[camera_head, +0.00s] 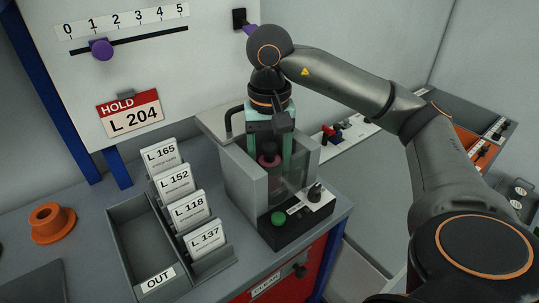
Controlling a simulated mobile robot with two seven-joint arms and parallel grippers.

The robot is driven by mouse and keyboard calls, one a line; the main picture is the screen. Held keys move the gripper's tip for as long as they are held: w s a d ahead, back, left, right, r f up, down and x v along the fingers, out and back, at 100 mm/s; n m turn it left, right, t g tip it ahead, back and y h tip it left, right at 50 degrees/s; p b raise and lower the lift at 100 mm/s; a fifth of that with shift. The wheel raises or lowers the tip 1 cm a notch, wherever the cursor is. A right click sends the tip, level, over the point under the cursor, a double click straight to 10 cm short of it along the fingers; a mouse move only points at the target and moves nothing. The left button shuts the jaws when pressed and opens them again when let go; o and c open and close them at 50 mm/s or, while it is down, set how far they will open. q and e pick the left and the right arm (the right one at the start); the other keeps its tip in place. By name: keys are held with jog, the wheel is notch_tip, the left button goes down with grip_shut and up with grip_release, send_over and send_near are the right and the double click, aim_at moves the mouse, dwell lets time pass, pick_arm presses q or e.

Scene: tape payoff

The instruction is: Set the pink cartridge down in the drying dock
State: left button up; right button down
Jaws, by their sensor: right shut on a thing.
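My right gripper (269,150) points down into a grey box-shaped dock (245,188) with a clear front panel. Its two greenish fingers are shut on the pink cartridge (268,161), which shows between them inside the dock's walls. The cartridge's lower part is dim behind the clear panel, and I cannot tell whether it touches the dock's floor. The dock's front has a green button (278,219) and a black knob (315,190). My left gripper is not in view.
Left of the dock stand several white label cards (188,211) and a grey OUT tray (119,212). An orange flanged part (51,222) lies at far left. A panel behind holds a purple slider (101,48) and a HOLD L 204 tag (131,113).

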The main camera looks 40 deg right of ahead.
aim_at(269, 146)
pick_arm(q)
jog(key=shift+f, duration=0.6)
pick_arm(e)
jog(key=shift+f, duration=0.25)
grip_release()
jog(key=shift+r, duration=0.4)
notch_tip(269, 146, up, 3)
jog(key=p, duration=0.2)
jog(key=shift+f+p, duration=0.15)
jog(key=shift+p, duration=0.15)
notch_tip(269, 146, up, 5)
jog(key=p, duration=0.4)
jog(key=shift+f+p, duration=0.15)
jog(key=shift+p, duration=0.15)
jog(key=shift+r+p, duration=1.1)
jog(key=shift+p, duration=0.05)
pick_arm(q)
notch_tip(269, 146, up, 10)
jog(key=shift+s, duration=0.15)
